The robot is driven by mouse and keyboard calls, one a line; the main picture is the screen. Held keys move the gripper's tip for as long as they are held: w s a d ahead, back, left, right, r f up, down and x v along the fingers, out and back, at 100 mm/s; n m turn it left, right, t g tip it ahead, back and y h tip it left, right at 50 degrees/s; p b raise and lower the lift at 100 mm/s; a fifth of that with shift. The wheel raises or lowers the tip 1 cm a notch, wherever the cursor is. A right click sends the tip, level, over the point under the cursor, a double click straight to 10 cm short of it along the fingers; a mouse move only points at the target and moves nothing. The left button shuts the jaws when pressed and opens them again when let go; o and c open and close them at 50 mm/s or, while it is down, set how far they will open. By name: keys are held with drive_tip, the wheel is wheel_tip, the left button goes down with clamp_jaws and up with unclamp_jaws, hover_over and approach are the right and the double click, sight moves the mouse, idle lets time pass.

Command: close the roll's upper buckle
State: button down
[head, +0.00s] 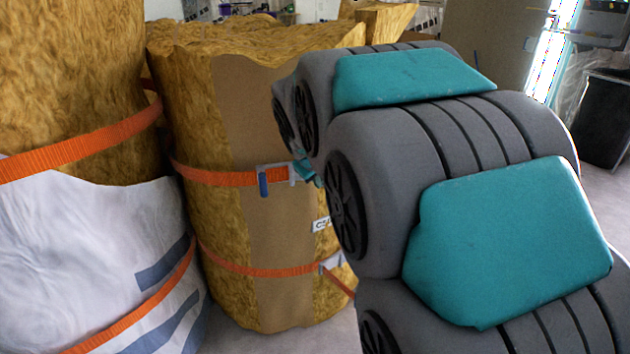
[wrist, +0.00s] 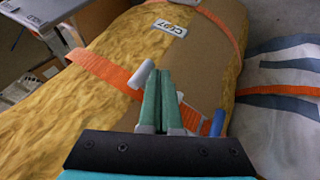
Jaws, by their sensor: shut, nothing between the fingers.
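The insulation roll (head: 190,120) stands upright, with a brown paper strip down its front. An orange upper strap (head: 205,177) rings it. The upper buckle (head: 277,168) on the strap has a blue lever (head: 263,184) at its left end; in the wrist view the lever (wrist: 217,122) lies right of my fingers and a pale grey bar (wrist: 140,76) lies to their left. My gripper (head: 303,172) is at the buckle's right side, its teal fingers (wrist: 159,82) shut together and empty. The fingers hide the buckle's middle in the wrist view. Whether they touch it, I cannot tell.
A lower orange strap (head: 265,271) with a buckle (head: 332,263) and a white label (head: 321,224) are on the same roll. A second roll (head: 75,85), partly wrapped in white sheeting (head: 85,250), stands close on the left. A black bin (head: 603,120) stands far right.

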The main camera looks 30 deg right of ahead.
drive_tip(key=shift+w+d, duration=0.35)
drive_tip(key=shift+d, duration=0.4)
drive_tip(key=shift+w+d, duration=0.1)
